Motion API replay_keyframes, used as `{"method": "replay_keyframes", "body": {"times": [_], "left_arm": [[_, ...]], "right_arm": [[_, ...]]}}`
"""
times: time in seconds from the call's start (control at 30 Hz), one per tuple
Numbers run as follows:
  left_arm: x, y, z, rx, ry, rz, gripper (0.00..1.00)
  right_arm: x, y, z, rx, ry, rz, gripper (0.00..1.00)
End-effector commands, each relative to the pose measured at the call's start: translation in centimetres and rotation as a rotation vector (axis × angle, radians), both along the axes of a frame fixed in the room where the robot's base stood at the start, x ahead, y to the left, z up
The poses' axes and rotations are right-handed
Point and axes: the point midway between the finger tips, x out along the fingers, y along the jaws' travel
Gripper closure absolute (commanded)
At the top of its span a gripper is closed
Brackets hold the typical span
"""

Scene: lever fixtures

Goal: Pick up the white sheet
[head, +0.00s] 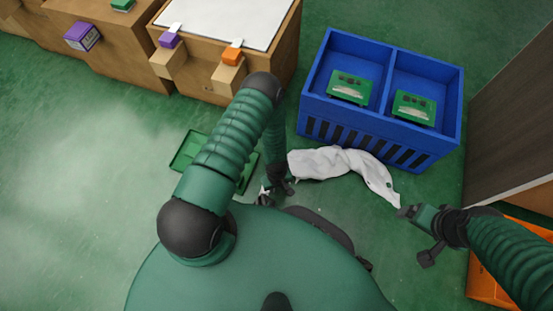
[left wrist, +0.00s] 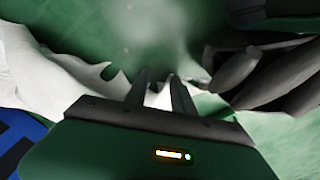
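The white sheet (head: 345,163) lies crumpled and elongated on the green floor in front of the blue crate. Its right end tapers toward my right gripper. My left gripper (head: 276,194) is low beside the sheet's left end, with its fingers apart. In the left wrist view, the sheet (left wrist: 38,68) spreads at the left, and some white shows between and beyond the fingers (left wrist: 160,92); I cannot tell whether they touch it. My right gripper (head: 415,236) is open near the sheet's right tip, with no sheet visible between its fingers.
The blue crate (head: 318,106) with two green items stands just behind the sheet. A green tray (head: 186,150) lies partly behind my left arm. Wooden lever boxes (head: 190,78) stand at upper left. An orange object (head: 485,280) and brown panel (head: 510,110) are at right.

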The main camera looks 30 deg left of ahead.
Motion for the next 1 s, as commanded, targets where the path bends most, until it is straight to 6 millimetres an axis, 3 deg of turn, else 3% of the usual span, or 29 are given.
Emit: {"method": "replay_keyframes", "body": {"times": [0.4,0.77,0.87,1.0], "left_arm": [[0.0,0.0,0.0,-0.001,-0.001,0.000,1.00],[0.0,0.0,0.0,0.000,0.000,0.000,1.00],[0.0,0.0,1.2,-0.001,-0.001,0.000,1.00],[0.1,0.0,4.8,0.000,-0.001,-0.001,1.00]], "right_arm": [[0.0,0.0,0.0,0.000,0.000,0.000,0.13],[0.0,0.0,0.0,0.000,0.000,0.000,0.13],[0.0,0.0,1.1,0.000,0.000,0.000,0.13],[0.0,0.0,4.5,0.000,0.000,0.000,0.13]]}}
